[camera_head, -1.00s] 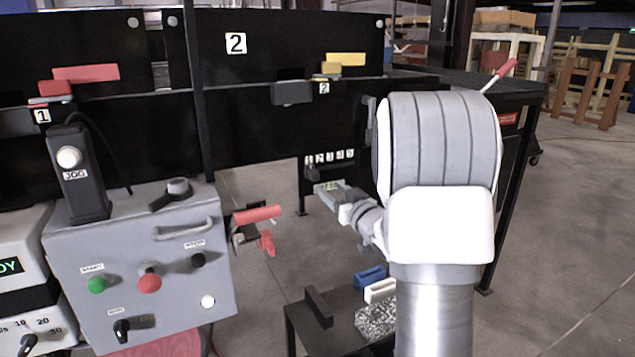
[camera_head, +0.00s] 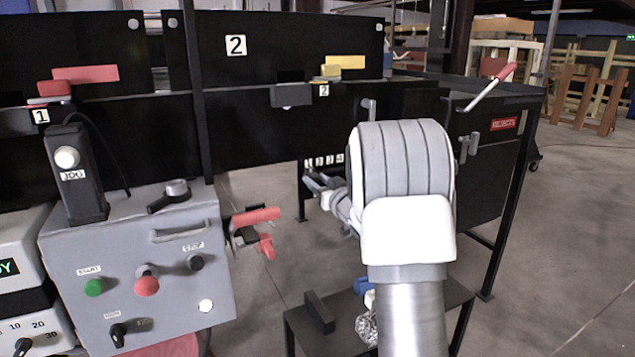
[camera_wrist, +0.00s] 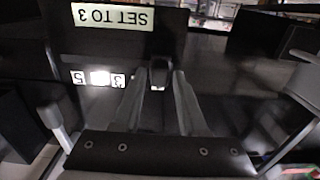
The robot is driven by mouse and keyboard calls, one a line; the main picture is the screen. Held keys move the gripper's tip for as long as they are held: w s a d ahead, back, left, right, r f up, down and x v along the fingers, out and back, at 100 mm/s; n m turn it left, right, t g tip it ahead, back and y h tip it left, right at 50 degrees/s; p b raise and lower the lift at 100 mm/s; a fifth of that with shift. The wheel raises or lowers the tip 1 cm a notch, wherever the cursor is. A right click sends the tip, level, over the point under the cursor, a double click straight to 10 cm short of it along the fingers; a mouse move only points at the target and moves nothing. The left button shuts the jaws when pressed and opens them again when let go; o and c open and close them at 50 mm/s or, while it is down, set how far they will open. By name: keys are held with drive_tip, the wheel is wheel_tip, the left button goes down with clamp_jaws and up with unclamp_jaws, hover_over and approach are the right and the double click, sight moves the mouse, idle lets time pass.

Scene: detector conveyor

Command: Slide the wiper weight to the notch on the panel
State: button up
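The wiper weight (camera_wrist: 158,72) appears as a small dark block with a paler lower face, between my fingertips in the wrist view. My gripper (camera_wrist: 160,82) is open, one finger on each side of the block with visible gaps; how near they are in depth is unclear. The black panel carries an upside-down "SET TO 3" label (camera_wrist: 112,16) and number tags; the 3 tag (camera_wrist: 118,80) and 5 tag (camera_wrist: 78,78) are readable, with glare between. The block is right of the 3 tag in this view. The head view shows my gripper (camera_head: 312,182) below the number tags (camera_head: 323,161).
A grey control box (camera_head: 140,270) with buttons stands left. Red-handled clamp parts (camera_head: 257,216) stick out beside it. A low black table (camera_head: 300,325) holds small blocks, partly hidden by my arm. A red-tipped lever (camera_head: 490,88) is at right.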

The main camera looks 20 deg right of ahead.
clamp_jaws()
idle(1.1)
